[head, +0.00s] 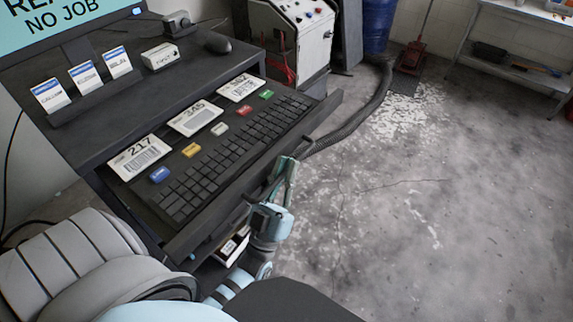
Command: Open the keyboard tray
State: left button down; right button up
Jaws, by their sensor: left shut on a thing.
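The keyboard tray (322,116) sticks out from under the dark desk. A black keyboard (230,150) lies in it, with several coloured buttons and number cards behind the keys. My left gripper (283,172) is at the tray's front edge, its greenish fingers shut on the dark bar handle (307,142) there. The fingers hide the middle of the handle. My right gripper is not in view.
The desk top (195,68) holds a mouse (217,43), a small white box (160,57) and a card stand. A grey machine (290,40) stands behind. A dark hose (350,122) runs along the floor. The concrete floor (450,200) at right is clear.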

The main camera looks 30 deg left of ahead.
pick_arm(q)
jog(key=shift+f, duration=0.1)
jog(key=c, duration=2)
grip_release()
jog(key=shift+o, duration=0.2)
jog(key=shift+s, duration=0.1)
jog(key=v, duration=1.2)
